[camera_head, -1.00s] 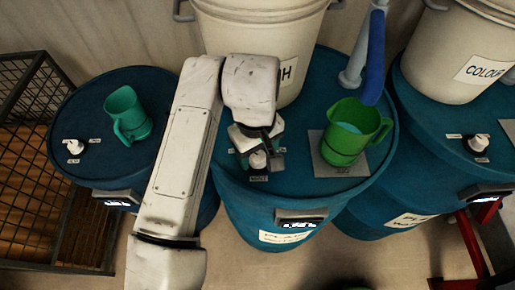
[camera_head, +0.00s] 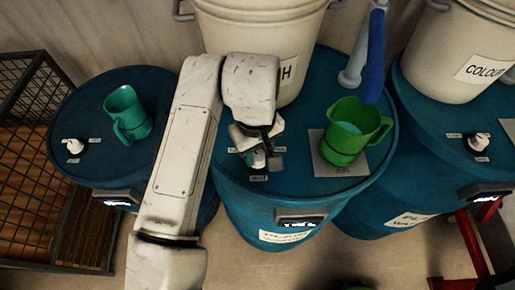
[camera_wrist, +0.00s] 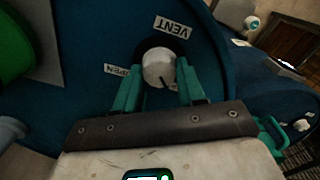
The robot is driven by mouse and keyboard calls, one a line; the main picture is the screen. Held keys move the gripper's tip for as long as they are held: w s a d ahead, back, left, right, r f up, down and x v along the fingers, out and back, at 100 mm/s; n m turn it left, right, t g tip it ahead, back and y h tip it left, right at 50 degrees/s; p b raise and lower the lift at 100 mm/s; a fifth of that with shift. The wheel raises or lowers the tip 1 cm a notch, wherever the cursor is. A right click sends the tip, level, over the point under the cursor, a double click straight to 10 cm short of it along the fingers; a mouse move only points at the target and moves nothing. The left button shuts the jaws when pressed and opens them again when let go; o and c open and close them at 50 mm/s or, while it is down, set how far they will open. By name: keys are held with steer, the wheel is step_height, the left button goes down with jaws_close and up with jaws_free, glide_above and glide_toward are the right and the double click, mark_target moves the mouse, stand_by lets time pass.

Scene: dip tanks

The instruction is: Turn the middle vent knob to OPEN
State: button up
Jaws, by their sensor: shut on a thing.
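The middle vent knob (camera_wrist: 158,68) is a round white knob with a dark pointer line, on the middle blue drum (camera_head: 325,192). My gripper (camera_wrist: 160,78) has its two teal fingers on either side of the knob and is shut on it. In the wrist view, the pointer line runs toward the lower edge of the picture, between the fingers. The OPEN label (camera_wrist: 121,70) lies left of the knob and the VENT label (camera_wrist: 173,27) lies above it. In the head view, my gripper (camera_head: 262,155) partly hides the knob.
A green jug (camera_head: 348,135) on a grey pad stands right of my gripper. A white bucket (camera_head: 240,40) stands behind it. The left drum has a teal jug (camera_head: 127,112) and a white knob (camera_head: 73,146). The right drum has another knob (camera_head: 478,142).

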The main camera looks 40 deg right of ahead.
steer(key=m+b, duration=0.1)
steer(key=m, duration=0.3)
steer(key=m+b, duration=0.2)
steer(key=m, duration=0.2)
steer(key=shift+f+m, duration=0.1)
steer(key=shift+m, duration=0.2)
steer(key=m+b, duration=0.2)
steer(key=m, duration=0.2)
steer(key=shift+m+b, duration=0.85)
steer(key=shift+m, duration=1.65)
steer(key=o, duration=1.1)
steer(key=shift+c, duration=0.2)
